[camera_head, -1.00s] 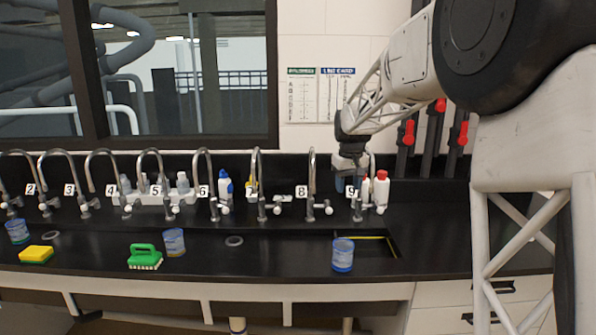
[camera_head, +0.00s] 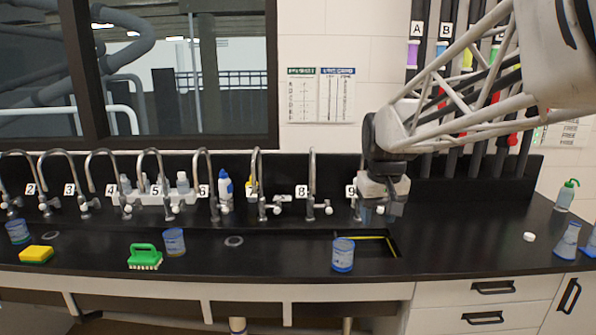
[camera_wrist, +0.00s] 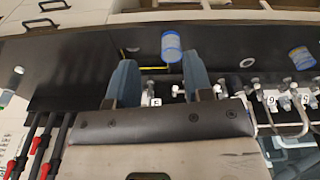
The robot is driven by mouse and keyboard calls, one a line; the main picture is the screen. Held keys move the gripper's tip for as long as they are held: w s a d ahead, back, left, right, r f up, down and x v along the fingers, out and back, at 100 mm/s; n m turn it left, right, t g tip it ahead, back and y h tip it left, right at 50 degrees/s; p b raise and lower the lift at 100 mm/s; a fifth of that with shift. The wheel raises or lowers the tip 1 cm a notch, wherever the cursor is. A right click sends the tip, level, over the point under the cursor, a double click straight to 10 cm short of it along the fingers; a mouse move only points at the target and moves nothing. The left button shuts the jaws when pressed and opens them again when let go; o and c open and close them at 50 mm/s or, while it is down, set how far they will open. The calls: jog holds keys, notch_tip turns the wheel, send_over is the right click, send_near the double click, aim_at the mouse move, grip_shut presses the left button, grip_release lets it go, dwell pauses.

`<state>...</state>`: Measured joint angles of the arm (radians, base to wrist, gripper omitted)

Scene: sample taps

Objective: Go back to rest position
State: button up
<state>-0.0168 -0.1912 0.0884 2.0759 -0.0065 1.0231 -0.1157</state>
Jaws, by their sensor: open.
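My gripper (camera_head: 380,212) hangs above the right part of the black counter, beside the tap labelled 9 (camera_head: 357,205). In the wrist view its two blue-grey fingers (camera_wrist: 155,84) are apart with nothing held between them. A blue-labelled beaker (camera_head: 343,254) stands on the counter by the sink, below and left of my gripper; it also shows in the wrist view (camera_wrist: 171,46) beyond the fingers, not touched. My gripper partly covers the area behind tap 9.
The sink opening (camera_head: 392,244) lies under my gripper. Several taps line the back. A green brush (camera_head: 145,257), a yellow sponge (camera_head: 37,254) and another beaker (camera_head: 174,242) stand to the left. A green-capped bottle (camera_head: 566,196) and flasks (camera_head: 568,240) stand at the far right.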

jog(key=s+f+m, duration=0.1)
jog(key=s+f, duration=0.3)
jog(key=s, duration=0.9)
jog(key=s+d+f+t, duration=0.1)
jog(key=s+f, duration=0.3)
jog(key=s, duration=1)
jog(key=shift+s+d+f+m, duration=0.15)
jog(key=shift+s+m, duration=0.05)
jog(key=shift+m, duration=0.2)
